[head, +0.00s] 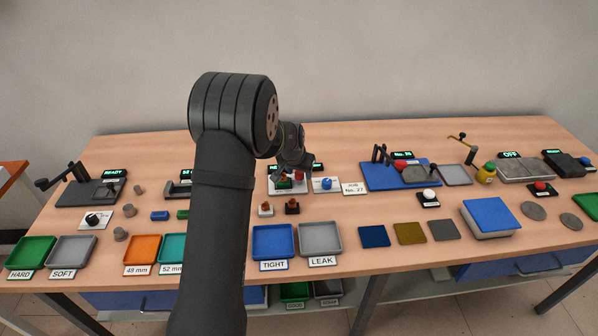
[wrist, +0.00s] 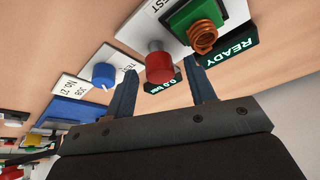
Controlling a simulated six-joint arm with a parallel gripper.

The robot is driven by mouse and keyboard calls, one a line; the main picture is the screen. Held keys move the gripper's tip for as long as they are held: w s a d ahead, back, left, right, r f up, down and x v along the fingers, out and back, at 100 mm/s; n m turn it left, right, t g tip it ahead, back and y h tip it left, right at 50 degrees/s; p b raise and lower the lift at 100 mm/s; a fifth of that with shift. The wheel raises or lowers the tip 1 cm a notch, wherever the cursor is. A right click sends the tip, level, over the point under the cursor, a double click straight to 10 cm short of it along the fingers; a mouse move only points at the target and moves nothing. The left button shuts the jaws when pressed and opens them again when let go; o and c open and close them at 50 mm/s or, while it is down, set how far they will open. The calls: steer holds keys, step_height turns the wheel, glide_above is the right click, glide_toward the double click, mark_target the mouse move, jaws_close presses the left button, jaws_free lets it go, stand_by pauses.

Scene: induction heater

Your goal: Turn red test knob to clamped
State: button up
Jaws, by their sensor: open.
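The red knob (wrist: 158,65), a short red cylinder with a grey part, is on a white panel (wrist: 128,34) in the wrist view. My gripper (wrist: 160,72) is open, with one finger on each side of the red knob in the picture; I cannot tell whether either touches it. In the head view my gripper (head: 294,166) is over the back middle of the table and mostly hides the knob. No "clamped" mark is readable. A green block (wrist: 190,20) with a copper coil (wrist: 202,38) sits beside the knob, near a READY display (wrist: 232,52).
A blue knob (wrist: 104,74) on a white plate lies close beside one finger; it also shows in the head view (head: 326,183). A small display (wrist: 163,87) is behind the red knob. TIGHT (head: 273,241) and LEAK (head: 320,238) trays stand toward the front.

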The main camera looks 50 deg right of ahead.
steer(key=c, duration=1)
steer(key=shift+o, duration=0.2)
steer(key=n, duration=0.2)
steer(key=n+t, duration=0.1)
steer(key=n, duration=0.1)
steer(key=shift+s+d+t+y, duration=0.1)
steer(key=shift+s+t+y, duration=0.05)
steer(key=shift+t+y, duration=0.2)
steer(key=n+y, duration=0.1)
steer(key=n, duration=0.1)
steer(key=n+t, duration=0.1)
steer(key=n, duration=0.2)
steer(key=shift+d+y, duration=0.1)
steer(key=shift+y, duration=0.25)
steer(key=n+y, duration=0.1)
steer(key=n, duration=0.3)
steer(key=shift+d+n+y, duration=0.1)
steer(key=shift+n+y, duration=0.2)
steer(key=shift+y, duration=0.1)
steer(key=shift+d+n+y, duration=0.1)
steer(key=shift+n+y, duration=0.7)
steer(key=shift+n, duration=1.3)
